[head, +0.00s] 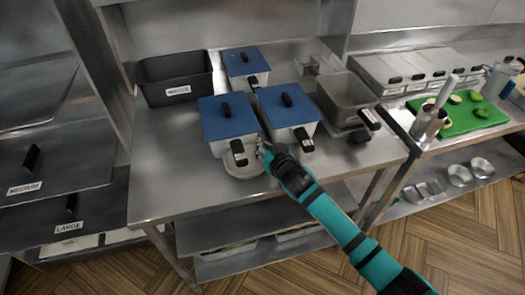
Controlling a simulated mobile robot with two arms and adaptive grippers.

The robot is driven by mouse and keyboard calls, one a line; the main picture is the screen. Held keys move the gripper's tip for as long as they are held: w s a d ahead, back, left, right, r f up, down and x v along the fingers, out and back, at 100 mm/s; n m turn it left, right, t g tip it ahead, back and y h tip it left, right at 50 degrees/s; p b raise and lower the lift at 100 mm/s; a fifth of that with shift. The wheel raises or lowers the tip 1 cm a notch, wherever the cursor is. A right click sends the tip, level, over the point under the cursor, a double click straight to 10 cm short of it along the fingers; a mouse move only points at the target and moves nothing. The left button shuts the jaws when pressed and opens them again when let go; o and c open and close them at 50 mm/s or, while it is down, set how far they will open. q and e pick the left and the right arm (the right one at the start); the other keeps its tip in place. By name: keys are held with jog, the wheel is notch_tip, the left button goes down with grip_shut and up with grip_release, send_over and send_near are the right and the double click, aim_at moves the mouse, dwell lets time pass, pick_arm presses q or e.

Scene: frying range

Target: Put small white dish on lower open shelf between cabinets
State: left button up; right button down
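A small round whitish dish (243,168) sits on the steel table, just in front of a blue-lidded container whose handle partly hides it. My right gripper (266,154) is at the right edge of the dish, low by the tabletop. Its fingers are small and partly hidden, so I cannot tell whether they are open, shut or touching the dish. The lower open shelf (215,232) runs beneath the steel table, with some trays lower down under it. My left gripper is not in view.
Blue-lidded containers (228,118) (288,112) (243,63) crowd the steel table (165,190) behind the dish. A black bin (177,80) and a grey open bin (346,96) stand at the sides. A green cutting board (462,116) is at right. The table's front left is clear.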

jog(key=s+d+b, duration=0.1)
jog(key=s+d, duration=0.3)
jog(key=s, duration=0.4)
jog(key=s+d+b, duration=0.1)
jog(key=s+d, duration=0.2)
jog(key=s, duration=0.5)
jog(key=s+d+r+m+h, duration=0.1)
jog(key=d+r+m+h, duration=0.1)
jog(key=d+r, duration=0.3)
jog(key=s+d+r+m+t+h, duration=0.1)
jog(key=s+d+r+m+h, duration=0.1)
jog(key=d+r, duration=0.3)
jog(key=d+h, duration=0.1)
jog(key=d, duration=0.2)
jog(key=shift+d+r+m+h, duration=0.15)
jog(key=shift+m+h, duration=0.15)
jog(key=shift+m, duration=0.1)
